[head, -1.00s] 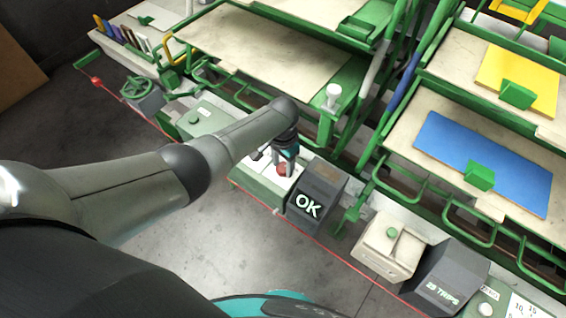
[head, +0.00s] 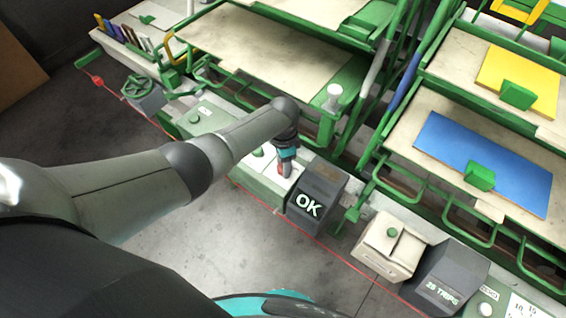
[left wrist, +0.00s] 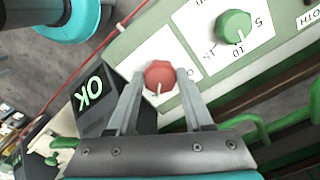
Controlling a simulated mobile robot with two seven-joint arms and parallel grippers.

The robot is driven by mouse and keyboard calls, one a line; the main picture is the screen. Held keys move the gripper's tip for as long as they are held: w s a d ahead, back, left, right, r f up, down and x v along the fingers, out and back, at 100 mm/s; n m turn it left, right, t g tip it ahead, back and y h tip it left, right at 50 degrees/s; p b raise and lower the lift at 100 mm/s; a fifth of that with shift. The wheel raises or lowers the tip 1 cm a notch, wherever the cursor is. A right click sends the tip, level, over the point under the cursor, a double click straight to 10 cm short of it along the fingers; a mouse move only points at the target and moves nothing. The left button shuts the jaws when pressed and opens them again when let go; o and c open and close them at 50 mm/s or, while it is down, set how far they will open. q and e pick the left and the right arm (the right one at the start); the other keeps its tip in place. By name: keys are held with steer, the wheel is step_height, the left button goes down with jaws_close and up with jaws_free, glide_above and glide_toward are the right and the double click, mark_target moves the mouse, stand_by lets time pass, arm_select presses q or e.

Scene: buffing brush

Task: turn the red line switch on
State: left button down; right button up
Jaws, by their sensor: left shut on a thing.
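The red line switch (left wrist: 160,77) is a round red knob with a white pointer mark on a white plate of the pale green panel. In the left wrist view the pointer aims toward the bottom of the picture. My left gripper (left wrist: 160,82) is shut on the knob, one finger on each side of it. In the head view the red switch (head: 284,169) shows partly below my left gripper (head: 286,162), and the fingers hide some of it. Labels around the knob are mostly hidden. My right gripper is in neither view.
A dark display box reading OK (head: 313,196) stands close to the right of the switch. A green dial (left wrist: 233,27) with numbers is on the same panel. Green rails and shelf trays (head: 265,50) stand behind. Open floor (head: 180,245) lies in front.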

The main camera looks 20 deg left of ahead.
arm_select(q)
steer(key=shift+c, duration=1.5)
jaws_free()
steer(key=shift+r+p, duration=0.3)
steer(key=shift+r, duration=0.2)
step_height(320, 180, up, 14)
steer(key=p, duration=0.4)
